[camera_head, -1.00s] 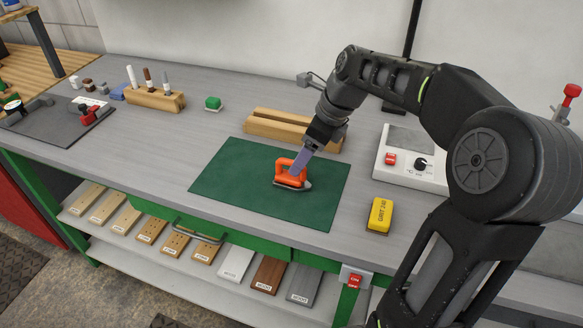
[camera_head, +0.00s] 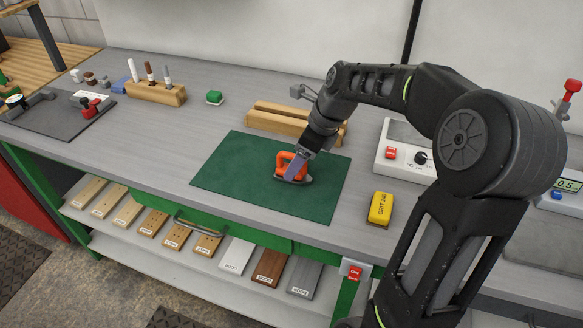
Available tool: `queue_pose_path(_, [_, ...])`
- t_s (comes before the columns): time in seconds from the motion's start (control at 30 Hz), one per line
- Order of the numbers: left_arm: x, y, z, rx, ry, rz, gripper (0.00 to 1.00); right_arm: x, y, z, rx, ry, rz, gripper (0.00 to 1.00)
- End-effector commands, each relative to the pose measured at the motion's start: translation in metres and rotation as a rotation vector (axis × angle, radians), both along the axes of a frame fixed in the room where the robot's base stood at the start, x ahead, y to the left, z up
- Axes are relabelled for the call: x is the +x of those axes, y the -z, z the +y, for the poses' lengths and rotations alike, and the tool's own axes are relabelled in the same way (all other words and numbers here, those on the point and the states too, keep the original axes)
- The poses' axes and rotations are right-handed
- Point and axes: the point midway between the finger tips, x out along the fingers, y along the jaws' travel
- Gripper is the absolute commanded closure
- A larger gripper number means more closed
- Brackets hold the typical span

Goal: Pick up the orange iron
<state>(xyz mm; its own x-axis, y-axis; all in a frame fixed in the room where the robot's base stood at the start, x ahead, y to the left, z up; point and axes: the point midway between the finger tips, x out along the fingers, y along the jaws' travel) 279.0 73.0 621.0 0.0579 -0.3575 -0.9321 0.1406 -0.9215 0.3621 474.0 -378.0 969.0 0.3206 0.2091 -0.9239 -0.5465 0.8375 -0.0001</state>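The orange iron (camera_head: 283,163) sits on the dark green mat (camera_head: 232,177) on the grey workbench. It has an orange handle and a grey sole pointing right. My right gripper (camera_head: 294,171) reaches down from the upper right, with its pale purple-grey finger in front of the iron's handle. The finger overlaps the handle in the picture. I cannot tell whether the fingers are closed on it. Part of the iron is hidden behind the gripper. My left gripper is not in view.
Wooden rails (camera_head: 270,123) lie just behind the mat. A yellow grit block (camera_head: 380,208) is right of the mat, with a white control box (camera_head: 392,158) behind it.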

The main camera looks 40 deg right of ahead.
Motion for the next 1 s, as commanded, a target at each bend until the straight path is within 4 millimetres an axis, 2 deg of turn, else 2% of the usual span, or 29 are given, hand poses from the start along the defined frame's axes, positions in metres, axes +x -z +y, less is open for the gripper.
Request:
queue_pose_path(0.1, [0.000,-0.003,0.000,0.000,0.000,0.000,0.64,0.005,0.018,0.004,0.002,-0.002,0.004,0.31])
queue_pose_path(0.23, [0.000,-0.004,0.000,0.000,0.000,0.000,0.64,0.009,0.028,0.006,0.001,-0.002,0.001,0.31])
queue_pose_path(0.83, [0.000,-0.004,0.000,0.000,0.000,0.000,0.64,0.010,0.029,0.006,0.000,-0.001,0.000,0.31])
queue_pose_path(1.0, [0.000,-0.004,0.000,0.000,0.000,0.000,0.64,0.010,0.029,0.006,0.000,-0.001,0.000,0.44])
